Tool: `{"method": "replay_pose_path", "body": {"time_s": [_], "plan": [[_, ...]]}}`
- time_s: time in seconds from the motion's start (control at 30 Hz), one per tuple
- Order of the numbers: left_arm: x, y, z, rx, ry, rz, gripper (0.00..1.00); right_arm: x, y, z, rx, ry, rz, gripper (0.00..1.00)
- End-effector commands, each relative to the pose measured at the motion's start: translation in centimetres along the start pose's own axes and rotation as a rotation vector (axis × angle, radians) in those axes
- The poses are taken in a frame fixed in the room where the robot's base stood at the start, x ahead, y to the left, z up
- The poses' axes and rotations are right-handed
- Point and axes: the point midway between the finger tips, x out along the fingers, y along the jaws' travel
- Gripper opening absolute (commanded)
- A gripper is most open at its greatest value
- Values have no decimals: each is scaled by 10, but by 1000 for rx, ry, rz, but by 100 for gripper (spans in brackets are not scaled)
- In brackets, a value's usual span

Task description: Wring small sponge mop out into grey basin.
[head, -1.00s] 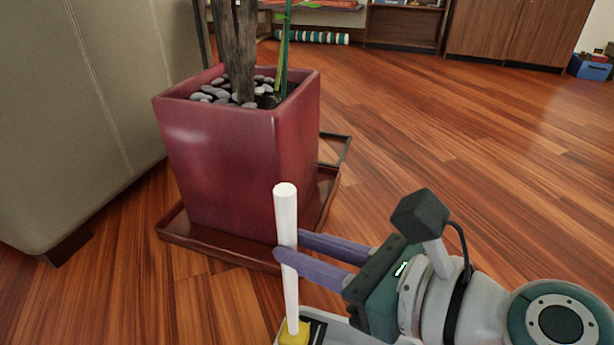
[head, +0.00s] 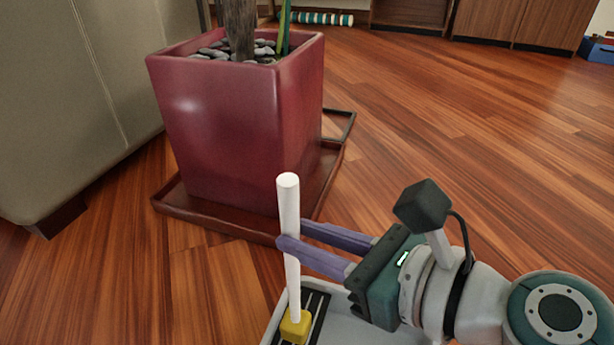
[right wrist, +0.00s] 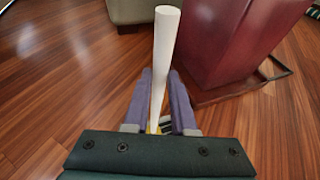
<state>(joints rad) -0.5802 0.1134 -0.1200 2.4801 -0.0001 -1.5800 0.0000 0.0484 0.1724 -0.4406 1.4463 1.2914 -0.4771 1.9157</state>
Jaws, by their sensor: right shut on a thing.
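The small sponge mop has a white handle (head: 289,215) and a yellow sponge head (head: 295,326). My right gripper (head: 290,242) is shut on the handle and holds the mop nearly upright. In the right wrist view the handle (right wrist: 163,55) stands between the two purple fingers. The grey basin (head: 375,330) is at the bottom of the head view, partly cut off by the frame. The sponge head is over a dark slotted strip (head: 316,305) at the basin's left side; I cannot tell whether it presses on it. My left gripper is not in view.
A red square planter (head: 235,130) with stones and stems stands on a brown tray (head: 215,220) just behind the mop. A beige sofa (head: 85,100) is at the left. Wooden floor (head: 450,120) is open at the right, with cabinets (head: 515,22) far back.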

Motion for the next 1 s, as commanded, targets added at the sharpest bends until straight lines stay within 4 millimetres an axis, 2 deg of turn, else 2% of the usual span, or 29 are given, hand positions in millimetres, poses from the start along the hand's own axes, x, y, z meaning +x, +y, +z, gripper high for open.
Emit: {"method": "replay_pose_path", "body": {"time_s": [0.47, 1.0], "plan": [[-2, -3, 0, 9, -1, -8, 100, 0, 0, 0, 0, -1, 0, 0], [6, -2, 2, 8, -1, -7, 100, 3, 0, -10, 0, 0, 0, 0]]}}
